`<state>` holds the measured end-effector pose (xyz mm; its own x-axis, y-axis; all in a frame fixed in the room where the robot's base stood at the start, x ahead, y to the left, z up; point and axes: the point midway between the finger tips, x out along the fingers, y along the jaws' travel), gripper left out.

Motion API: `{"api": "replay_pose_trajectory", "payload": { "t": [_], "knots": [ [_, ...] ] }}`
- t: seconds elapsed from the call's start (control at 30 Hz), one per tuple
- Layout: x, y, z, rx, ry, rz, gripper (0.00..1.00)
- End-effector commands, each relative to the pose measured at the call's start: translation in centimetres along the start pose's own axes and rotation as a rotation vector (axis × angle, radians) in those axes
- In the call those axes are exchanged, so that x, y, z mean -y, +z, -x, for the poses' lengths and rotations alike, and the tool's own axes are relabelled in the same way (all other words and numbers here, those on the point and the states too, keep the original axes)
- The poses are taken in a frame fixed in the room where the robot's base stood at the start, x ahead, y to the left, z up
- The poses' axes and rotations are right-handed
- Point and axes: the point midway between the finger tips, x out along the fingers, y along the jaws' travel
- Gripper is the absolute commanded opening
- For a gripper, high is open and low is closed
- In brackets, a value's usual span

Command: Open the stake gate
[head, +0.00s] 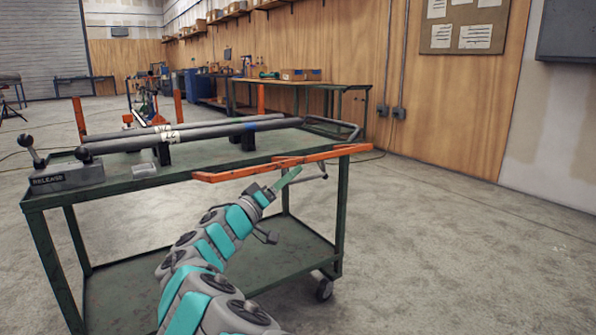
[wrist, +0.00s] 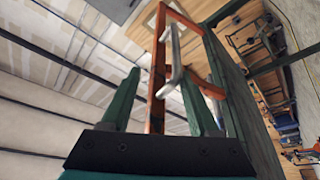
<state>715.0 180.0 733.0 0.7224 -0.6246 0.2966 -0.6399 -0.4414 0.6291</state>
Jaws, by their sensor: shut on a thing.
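The orange stake gate (head: 235,173) is a long frame along the near right edge of the green cart (head: 200,158). A grey bar handle (head: 313,177) sticks out from its right part. My gripper (head: 290,178) reaches up from below, at the gate's near side beside the handle. In the wrist view the orange gate (wrist: 158,82) and the grey handle (wrist: 173,58) run up between my green fingers (wrist: 158,90). The fingers are shut on a part of the gate. I cannot tell whether they touch the orange bar or the grey handle.
Two grey pipes (head: 190,133) lie on supports across the cart top. A box marked RELEASE (head: 68,177) with a ball-topped lever (head: 27,143) stands at the left end. A workbench (head: 300,83) stands along the back wall. The floor (head: 450,250) right of the cart is clear.

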Motion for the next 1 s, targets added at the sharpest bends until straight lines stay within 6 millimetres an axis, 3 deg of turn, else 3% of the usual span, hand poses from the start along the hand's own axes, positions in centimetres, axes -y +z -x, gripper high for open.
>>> {"api": "replay_pose_trajectory", "payload": {
  "t": [0.2,0.63,1.0],
  "knots": [
    [-0.2,-0.2,2.2,-0.002,0.005,-0.002,0.45],
    [-0.2,-0.2,2.7,-0.002,0.005,-0.003,0.45],
    [0.2,-0.2,5.0,-0.004,0.002,-0.004,0.45]
  ]
}}
